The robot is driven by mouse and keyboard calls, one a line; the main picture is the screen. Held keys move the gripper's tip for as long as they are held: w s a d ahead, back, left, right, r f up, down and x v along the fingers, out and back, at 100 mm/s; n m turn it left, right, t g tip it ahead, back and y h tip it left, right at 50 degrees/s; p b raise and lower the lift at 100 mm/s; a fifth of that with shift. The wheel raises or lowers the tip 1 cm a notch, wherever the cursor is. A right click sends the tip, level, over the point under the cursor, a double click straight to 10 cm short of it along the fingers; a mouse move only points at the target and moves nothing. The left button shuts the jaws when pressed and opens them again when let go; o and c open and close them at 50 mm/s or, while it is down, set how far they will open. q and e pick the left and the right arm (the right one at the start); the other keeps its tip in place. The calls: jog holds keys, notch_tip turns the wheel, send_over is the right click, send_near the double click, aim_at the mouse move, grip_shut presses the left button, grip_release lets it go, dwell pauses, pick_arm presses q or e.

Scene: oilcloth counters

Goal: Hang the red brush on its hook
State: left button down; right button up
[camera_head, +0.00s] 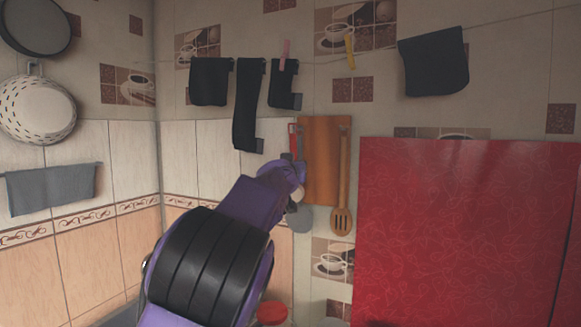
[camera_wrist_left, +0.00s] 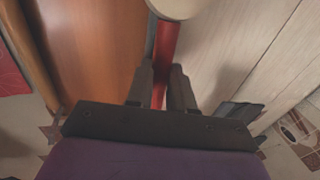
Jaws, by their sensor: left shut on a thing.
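My left gripper (camera_head: 297,162) is in front of the back wall, just left of the wooden cutting board (camera_head: 320,150). It is shut on the red handle of the brush (camera_head: 293,137), whose end sticks up above the fingers. In the left wrist view the red handle (camera_wrist_left: 165,52) runs between the two dark fingers (camera_wrist_left: 162,88). A pale rounded part (camera_wrist_left: 175,8) shows at its far end, cut by the frame edge. I cannot make out the brush's hook. My right gripper is not in view.
A slotted wooden spatula (camera_head: 341,210) hangs over the board's right side. A grey disc (camera_head: 301,219) shows below my gripper. Dark cloths (camera_head: 248,105) hang on a line above. A large red panel (camera_head: 460,230) fills the right. A grey towel (camera_head: 50,188) hangs at left.

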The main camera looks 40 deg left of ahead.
pick_arm(q)
jog(key=shift+w+f, duration=0.1)
jog(key=shift+f, duration=0.2)
jog(key=c, duration=1.2)
grip_release()
jog(key=shift+d, duration=0.1)
jog(key=o, duration=0.3)
jog(key=shift+w+d+f, duration=0.1)
jog(key=shift+w, duration=0.35)
jog(key=shift+s, duration=0.2)
jog(key=b+v, duration=0.3)
jog(key=v, duration=0.7)
jog(key=shift+d, duration=0.1)
